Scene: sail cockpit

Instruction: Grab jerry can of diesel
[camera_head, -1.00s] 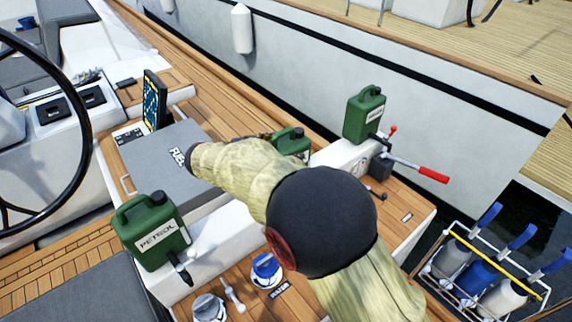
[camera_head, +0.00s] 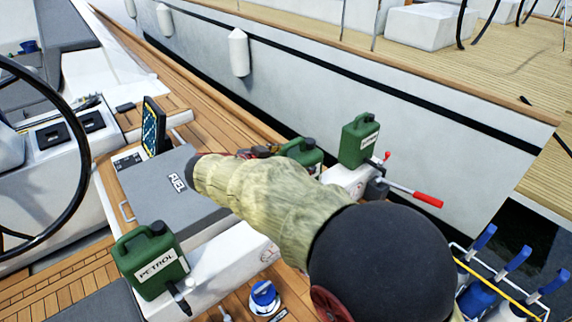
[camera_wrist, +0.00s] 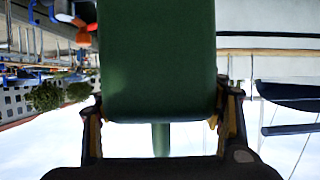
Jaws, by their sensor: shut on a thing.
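Three green jerry cans show in the head view. The middle one (camera_head: 300,150) is at the end of my arm, partly hidden behind it; its label is too small to read. My gripper (camera_head: 260,152) is shut on this can. In the wrist view the green can (camera_wrist: 158,60) fills the space between the fingers of my gripper (camera_wrist: 160,122). A can labelled PETROL (camera_head: 148,250) stands upright at the lower left. Another can (camera_head: 357,142) stands at the right; its label is not readable.
A grey FUEL locker lid (camera_head: 165,190) lies left of my arm. A red-handled lever (camera_head: 425,200) sticks out beside the right can. A steering wheel (camera_head: 85,110) is at the left. Another boat's white hull (camera_head: 300,80) lies beyond the wooden side deck.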

